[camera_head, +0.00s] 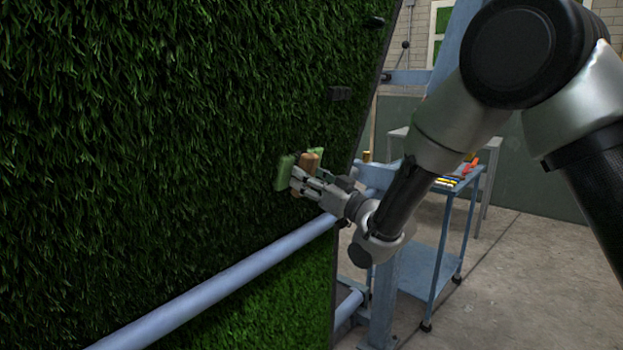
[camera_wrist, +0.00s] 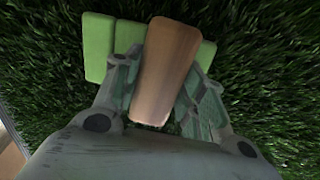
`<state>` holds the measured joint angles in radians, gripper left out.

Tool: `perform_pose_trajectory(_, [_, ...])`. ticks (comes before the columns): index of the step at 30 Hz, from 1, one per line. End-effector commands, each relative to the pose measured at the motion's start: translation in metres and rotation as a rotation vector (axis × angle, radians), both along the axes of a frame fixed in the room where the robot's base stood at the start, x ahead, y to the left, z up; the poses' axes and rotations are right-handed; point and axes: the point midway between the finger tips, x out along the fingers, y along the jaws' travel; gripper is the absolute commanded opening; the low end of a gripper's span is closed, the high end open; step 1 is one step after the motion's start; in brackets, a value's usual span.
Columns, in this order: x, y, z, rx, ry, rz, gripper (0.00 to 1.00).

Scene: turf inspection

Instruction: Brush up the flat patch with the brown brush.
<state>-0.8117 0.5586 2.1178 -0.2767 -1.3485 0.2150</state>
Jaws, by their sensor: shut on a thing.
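My gripper (camera_head: 303,180) is shut on the brown brush (camera_head: 309,162), up against the upright green turf panel near its right edge. In the wrist view the brush's brown handle (camera_wrist: 166,65) stands between the two fingers. A light green block (camera_wrist: 98,50) lies crosswise behind the handle, on the turf side; it looks joined to the brush. The block's left end (camera_head: 285,173) also shows in the head view, close to the turf. I cannot tell whether the brush touches the turf, as its underside is hidden. No flat patch can be made out in the dark grass.
A blue-grey rail (camera_head: 225,281) crosses the front of the turf, below my gripper. Brighter turf (camera_head: 265,308) shows beneath it. A blue trolley (camera_head: 455,222) with several coloured items stands behind my arm at right. Concrete floor (camera_head: 510,290) is clear at lower right.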

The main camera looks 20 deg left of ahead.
Motion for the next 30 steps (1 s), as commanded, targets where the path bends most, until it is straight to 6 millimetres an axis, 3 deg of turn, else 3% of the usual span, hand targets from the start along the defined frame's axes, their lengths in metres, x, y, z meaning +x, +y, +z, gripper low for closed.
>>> perform_pose_trajectory(30, [-0.039, 0.018, 0.001, 0.000, -0.003, 0.005, 0.20])
